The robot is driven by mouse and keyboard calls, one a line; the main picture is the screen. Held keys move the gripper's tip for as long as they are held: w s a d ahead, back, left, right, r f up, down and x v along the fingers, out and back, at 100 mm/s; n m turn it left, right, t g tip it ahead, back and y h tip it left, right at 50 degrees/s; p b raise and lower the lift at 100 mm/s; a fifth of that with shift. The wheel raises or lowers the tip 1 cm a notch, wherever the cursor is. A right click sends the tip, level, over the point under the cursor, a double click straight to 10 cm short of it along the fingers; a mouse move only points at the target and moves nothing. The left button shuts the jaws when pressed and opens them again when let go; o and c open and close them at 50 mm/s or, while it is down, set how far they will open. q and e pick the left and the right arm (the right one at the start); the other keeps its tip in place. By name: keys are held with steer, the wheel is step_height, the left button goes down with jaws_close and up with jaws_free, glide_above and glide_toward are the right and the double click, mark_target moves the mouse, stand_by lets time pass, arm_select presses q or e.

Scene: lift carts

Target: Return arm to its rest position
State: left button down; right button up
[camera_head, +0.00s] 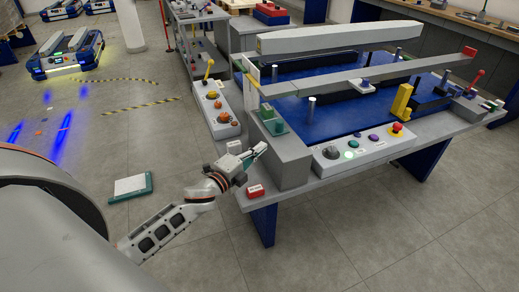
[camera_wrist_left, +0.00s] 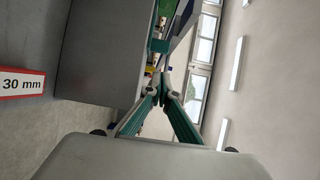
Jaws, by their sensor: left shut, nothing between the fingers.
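My left arm comes in from the lower left in the head view. Its gripper (camera_head: 258,152) is beside the left front corner of the workbench, close to the grey block (camera_head: 292,162) on it. In the left wrist view the two green-and-grey fingers of the left gripper (camera_wrist_left: 163,82) meet at their tips, with nothing between them. The side of a grey block (camera_wrist_left: 105,50) fills the upper left of that view. My right gripper is not in view.
The workbench (camera_head: 330,176) carries a blue surface, long grey beams and a control panel (camera_head: 365,148) with buttons. A small red-and-white block (camera_head: 255,191) lies at its front left edge. A white-and-green board (camera_head: 131,186) lies on the floor. A lift cart (camera_head: 68,58) stands far left. The front floor is clear.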

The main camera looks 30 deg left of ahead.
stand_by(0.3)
arm_select(q)
steer(key=s+d+f+n+g, duration=0.2)
steer(key=s+d+f+n, duration=0.2)
steer(key=s+f, duration=0.3)
steer(key=s+d+f+n+g, duration=0.2)
steer(key=s+d+f+n, duration=0.3)
steer(key=s, duration=0.5)
steer(key=s+d+f+n+g, duration=0.3)
steer(key=s+f+n, duration=0.3)
steer(key=s+f, duration=0.3)
steer(key=shift+s+d+f+n, duration=0.3)
steer(key=shift+d+f, duration=0.1)
steer(key=shift+d, duration=0.3)
